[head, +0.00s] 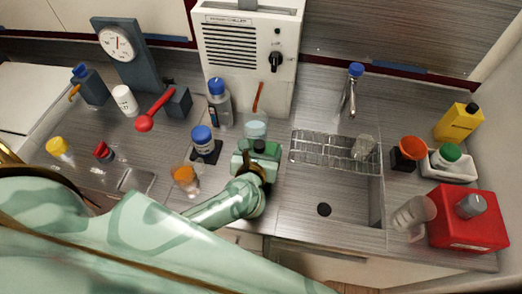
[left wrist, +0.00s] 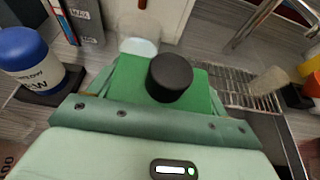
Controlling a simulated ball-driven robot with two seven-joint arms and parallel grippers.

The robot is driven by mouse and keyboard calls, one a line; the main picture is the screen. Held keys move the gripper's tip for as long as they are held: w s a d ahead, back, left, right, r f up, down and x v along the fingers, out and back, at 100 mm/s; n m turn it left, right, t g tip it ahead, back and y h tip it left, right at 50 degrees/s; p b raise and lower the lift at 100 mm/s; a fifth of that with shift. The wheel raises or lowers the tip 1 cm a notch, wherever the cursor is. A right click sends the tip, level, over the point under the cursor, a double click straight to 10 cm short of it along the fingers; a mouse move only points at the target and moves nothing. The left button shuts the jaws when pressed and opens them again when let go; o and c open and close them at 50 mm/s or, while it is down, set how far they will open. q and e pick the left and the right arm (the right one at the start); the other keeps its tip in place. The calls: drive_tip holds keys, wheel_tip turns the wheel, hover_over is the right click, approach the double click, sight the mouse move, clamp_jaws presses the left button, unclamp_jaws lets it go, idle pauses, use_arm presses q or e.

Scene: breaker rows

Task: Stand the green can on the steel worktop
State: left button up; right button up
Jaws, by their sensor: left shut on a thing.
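The green can (head: 244,158) has a black cap and is at my left gripper (head: 258,166) in the head view, left of the sink. The gripper is shut on it and partly covers it. In the left wrist view the can (left wrist: 130,84) fills the middle, its cap facing the camera. Its lower part is hidden, so I cannot tell whether it touches the steel worktop (head: 226,178). My right gripper is in neither view.
A pale translucent vessel (head: 255,130) stands just behind the can. A blue-capped white jar (head: 202,140) is to the left, and an orange-topped jar (head: 184,180) nearer the front. The sink (head: 335,190) and wire rack (head: 325,147) lie to the right.

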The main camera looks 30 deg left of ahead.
use_arm(q)
drive_tip(key=o, duration=1.6)
drive_tip(key=shift+c, duration=0.2)
drive_tip(key=shift+s+d+r, duration=0.1)
drive_tip(key=shift+s+r, duration=0.1)
drive_tip(key=shift+s, duration=0.05)
drive_tip(key=v, duration=1.1)
drive_tip(key=shift+s, duration=0.3)
